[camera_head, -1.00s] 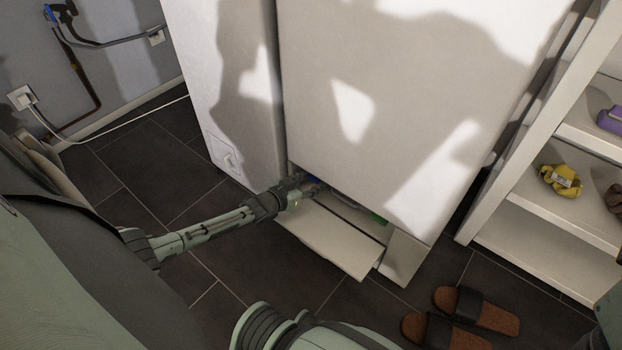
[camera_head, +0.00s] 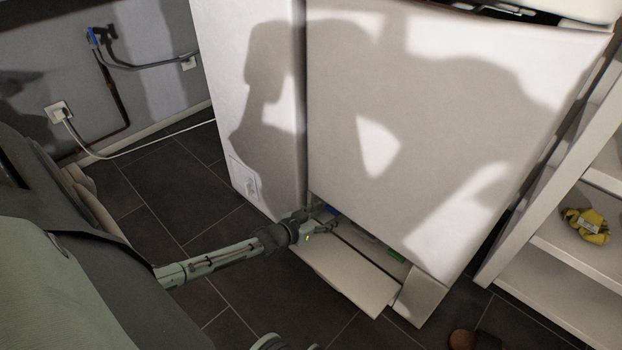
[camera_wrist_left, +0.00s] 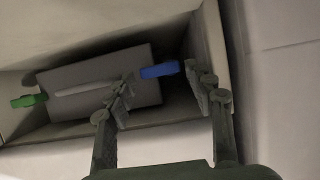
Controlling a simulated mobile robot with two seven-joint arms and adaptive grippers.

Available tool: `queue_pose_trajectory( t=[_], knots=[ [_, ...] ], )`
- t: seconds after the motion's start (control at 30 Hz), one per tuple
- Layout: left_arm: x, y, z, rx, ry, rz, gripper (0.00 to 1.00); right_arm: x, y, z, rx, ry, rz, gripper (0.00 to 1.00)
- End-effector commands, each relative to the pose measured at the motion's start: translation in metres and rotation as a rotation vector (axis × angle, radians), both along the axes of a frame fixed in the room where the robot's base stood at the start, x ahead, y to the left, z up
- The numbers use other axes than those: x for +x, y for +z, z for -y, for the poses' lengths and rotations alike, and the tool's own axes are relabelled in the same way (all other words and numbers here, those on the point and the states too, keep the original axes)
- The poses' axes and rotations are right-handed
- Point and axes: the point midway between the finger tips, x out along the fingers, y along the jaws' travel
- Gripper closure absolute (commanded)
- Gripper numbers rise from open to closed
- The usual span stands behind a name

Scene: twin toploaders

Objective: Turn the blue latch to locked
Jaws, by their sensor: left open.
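The blue latch (camera_wrist_left: 160,70) is a short blue bar inside the low opening of the white machine, at the right end of a grey block (camera_wrist_left: 80,110). A small patch of its blue shows in the head view (camera_head: 333,210). My left gripper (camera_wrist_left: 162,82) is open at this opening. In the wrist view its fingertips lie on either side of the latch, with nothing visibly held. Whether a finger touches it, I cannot tell. A green latch (camera_wrist_left: 28,100) is at the left end of the block.
A white flap (camera_head: 345,270) is folded down in front of the opening, under my left gripper. A second white machine (camera_head: 245,90) stands to the left. A white shelf (camera_head: 545,265) with a yellow item (camera_head: 585,224) stands at the right. Dark tiled floor (camera_head: 150,200) is free at the left.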

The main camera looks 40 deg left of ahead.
Motion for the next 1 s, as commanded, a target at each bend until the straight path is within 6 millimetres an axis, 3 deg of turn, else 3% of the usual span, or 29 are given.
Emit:
queue_pose_trajectory(
  t=[0.2, 0.43, 0.6, 1.0],
  knots=[
    [-0.045, 0.017, -0.003, 0.001, -0.001, -0.002, 0.47, 0.0, 0.0, 0.0, 0.001, 0.001, 0.0, 0.6],
    [-0.079, 0.031, -0.005, 0.0, -0.001, -0.003, 0.47, 0.0, 0.0, 0.0, 0.001, 0.001, 0.0, 0.6],
    [-0.088, 0.036, -0.006, 0.001, -0.001, -0.001, 0.47, 0.0, 0.0, 0.0, 0.001, 0.001, 0.0, 0.6],
    [-0.089, 0.037, -0.006, 0.001, 0.0, 0.0, 0.47, 0.0, 0.0, 0.0, 0.001, 0.001, 0.0, 0.6]
  ],
)
